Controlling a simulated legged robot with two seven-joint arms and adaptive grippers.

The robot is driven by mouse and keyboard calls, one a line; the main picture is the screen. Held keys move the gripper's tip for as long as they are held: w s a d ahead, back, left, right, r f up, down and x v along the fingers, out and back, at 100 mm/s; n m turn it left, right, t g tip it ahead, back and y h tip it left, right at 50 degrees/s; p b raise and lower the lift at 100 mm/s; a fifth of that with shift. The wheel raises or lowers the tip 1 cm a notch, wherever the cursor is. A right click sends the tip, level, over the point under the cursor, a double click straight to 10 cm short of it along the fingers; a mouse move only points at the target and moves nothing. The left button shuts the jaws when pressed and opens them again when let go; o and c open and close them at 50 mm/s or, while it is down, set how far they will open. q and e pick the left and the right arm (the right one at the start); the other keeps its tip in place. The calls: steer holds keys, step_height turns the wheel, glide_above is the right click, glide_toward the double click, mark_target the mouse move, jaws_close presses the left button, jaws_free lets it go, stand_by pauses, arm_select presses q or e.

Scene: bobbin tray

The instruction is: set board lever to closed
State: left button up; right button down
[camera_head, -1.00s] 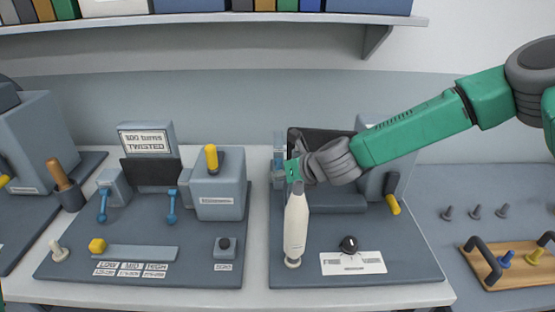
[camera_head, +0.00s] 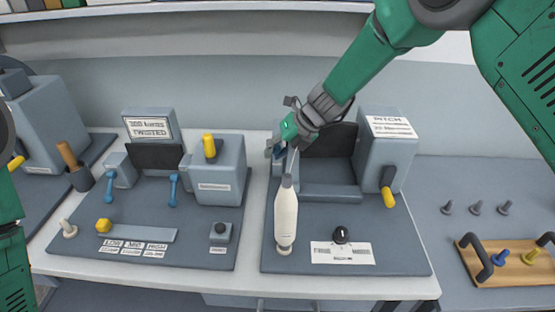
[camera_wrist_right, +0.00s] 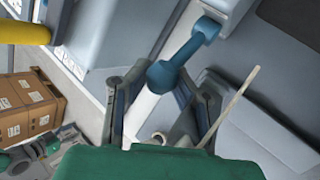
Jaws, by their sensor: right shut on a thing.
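My right gripper (camera_head: 278,150) is at the left side of the housing on the right-hand board (camera_head: 390,262), above and behind a white bobbin (camera_head: 286,220). In the right wrist view a blue lever (camera_wrist_right: 162,75) reaches from a grey block to between the two fingers of the right gripper (camera_wrist_right: 160,95). The gripper is shut on this lever. In the head view the gripper hides most of the lever. Two more blue levers, one left (camera_head: 109,188) and one right (camera_head: 174,190), are on the left-hand board (camera_head: 75,250). My left gripper is not in view.
The white bobbin stands upright close in front of my right gripper. A black knob (camera_head: 341,234) and a yellow-ended handle (camera_head: 388,195) are on the right-hand board. A wooden tray (camera_head: 510,270) lies at the far right. A shelf (camera_head: 200,32) runs above the back.

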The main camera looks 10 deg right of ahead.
steer(key=shift+w+d+r, duration=0.1)
steer(key=shift+w+r, duration=0.3)
steer(key=shift+r, duration=0.15)
steer(key=shift+w+d, duration=0.1)
steer(key=shift+d, duration=0.05)
steer(key=c, duration=1.2)
jaws_free()
steer(key=shift+f, duration=0.2)
steer(key=shift+d, duration=0.1)
steer(key=v, duration=1.1)
steer(key=shift+d+r, duration=0.3)
